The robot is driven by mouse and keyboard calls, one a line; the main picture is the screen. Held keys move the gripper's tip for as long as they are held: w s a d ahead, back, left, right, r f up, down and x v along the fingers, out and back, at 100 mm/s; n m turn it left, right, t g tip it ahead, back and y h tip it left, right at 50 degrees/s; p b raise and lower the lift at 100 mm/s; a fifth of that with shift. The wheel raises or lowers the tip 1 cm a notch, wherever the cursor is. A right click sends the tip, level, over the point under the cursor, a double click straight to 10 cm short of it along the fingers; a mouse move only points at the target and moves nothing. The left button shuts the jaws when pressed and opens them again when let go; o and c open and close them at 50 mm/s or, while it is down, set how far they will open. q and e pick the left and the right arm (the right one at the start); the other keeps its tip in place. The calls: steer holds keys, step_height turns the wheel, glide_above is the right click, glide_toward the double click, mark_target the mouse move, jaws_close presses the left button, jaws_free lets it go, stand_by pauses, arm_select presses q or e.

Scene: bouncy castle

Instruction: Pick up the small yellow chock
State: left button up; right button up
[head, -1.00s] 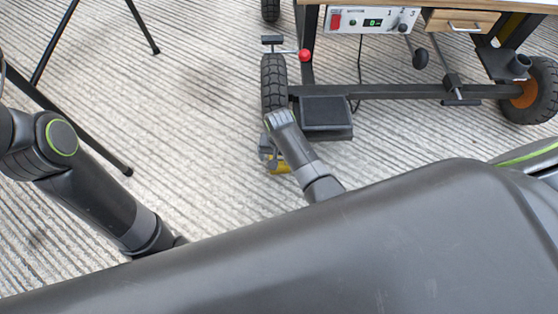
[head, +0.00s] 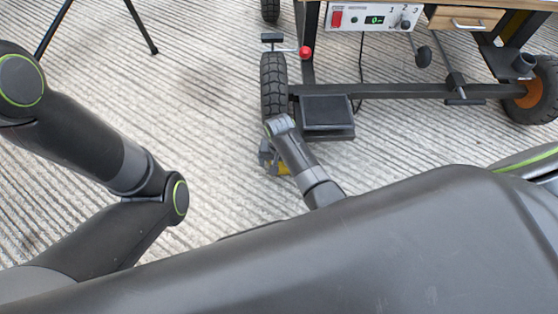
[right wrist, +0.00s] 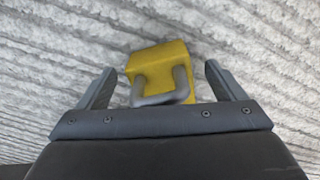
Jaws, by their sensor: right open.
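The small yellow chock (right wrist: 158,58) has a grey bar handle on its near side and sits on the ribbed ground. In the right wrist view it lies between the two open fingers of my right gripper (right wrist: 160,86), with a gap on either side. In the head view my right gripper (head: 268,155) is low beside the cart's near left wheel. Only a bit of the yellow chock (head: 283,169) shows there, mostly hidden behind my right arm and gripper. My left arm shows at the left, but its gripper is out of view.
A cart's black tyre (head: 273,85) stands just beyond my right gripper. A dark box (head: 327,115) sits on the cart's low frame, right of the tyre. A red knob (head: 305,53) is above. Thin black legs (head: 140,28) stand at the upper left. Open concrete lies left of the tyre.

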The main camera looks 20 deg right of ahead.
steer(key=c, duration=1.2)
steer(key=shift+c, duration=0.3)
steer(key=shift+r, duration=0.15)
